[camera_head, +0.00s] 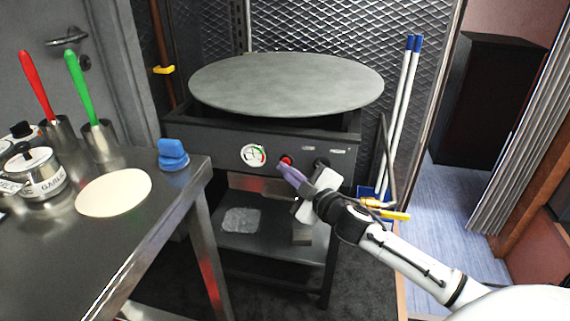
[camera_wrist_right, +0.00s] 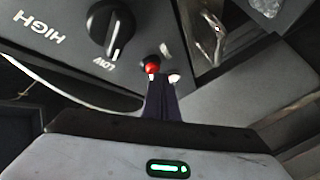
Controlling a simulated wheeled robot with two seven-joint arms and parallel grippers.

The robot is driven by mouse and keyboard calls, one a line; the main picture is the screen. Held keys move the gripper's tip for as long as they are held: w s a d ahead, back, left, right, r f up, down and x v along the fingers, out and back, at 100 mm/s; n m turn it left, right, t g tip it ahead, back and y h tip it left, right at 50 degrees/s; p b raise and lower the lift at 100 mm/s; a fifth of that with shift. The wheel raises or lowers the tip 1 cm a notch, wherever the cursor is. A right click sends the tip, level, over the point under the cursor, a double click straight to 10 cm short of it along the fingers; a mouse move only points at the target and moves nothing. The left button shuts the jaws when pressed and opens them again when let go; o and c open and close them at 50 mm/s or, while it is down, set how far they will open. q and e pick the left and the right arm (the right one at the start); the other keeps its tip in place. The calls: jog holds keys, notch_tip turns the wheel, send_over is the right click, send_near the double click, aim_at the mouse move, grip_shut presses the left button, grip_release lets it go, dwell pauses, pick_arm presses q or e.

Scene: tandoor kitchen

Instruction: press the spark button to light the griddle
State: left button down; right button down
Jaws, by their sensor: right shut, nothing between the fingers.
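The griddle (camera_head: 285,83) is a large round grey plate on a dark stand. A black knob (camera_wrist_right: 111,30) marked HIGH and LOW is beside the button. My right gripper (camera_head: 285,168) is shut and empty, its purple fingertips at the red button. In the right wrist view the fingertips (camera_wrist_right: 163,80) overlap the button's lower edge; I cannot tell whether they touch it. My left gripper is not in view.
A steel table (camera_head: 150,215) at the left holds flat dough (camera_head: 114,192), a blue object (camera_head: 172,154), a lidded jar (camera_head: 37,172) and cups with red and green utensils. A yellow-handled pipe (camera_head: 395,215) is near my right arm. The lower shelf (camera_head: 270,243) holds small items.

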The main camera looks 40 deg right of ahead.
jog(key=shift+w+d, duration=0.1)
jog(key=shift+d, duration=0.05)
dwell(0.4)
jog(key=shift+s+a+p, duration=0.3)
jog(key=shift+s+a, duration=0.3)
jog(key=shift+a, duration=0.1)
jog(key=s+a+p, duration=0.1)
jog(key=s+a, duration=0.2)
jog(key=shift+s+a, duration=0.15)
jog(key=shift+a, duration=0.25)
dwell(0.7)
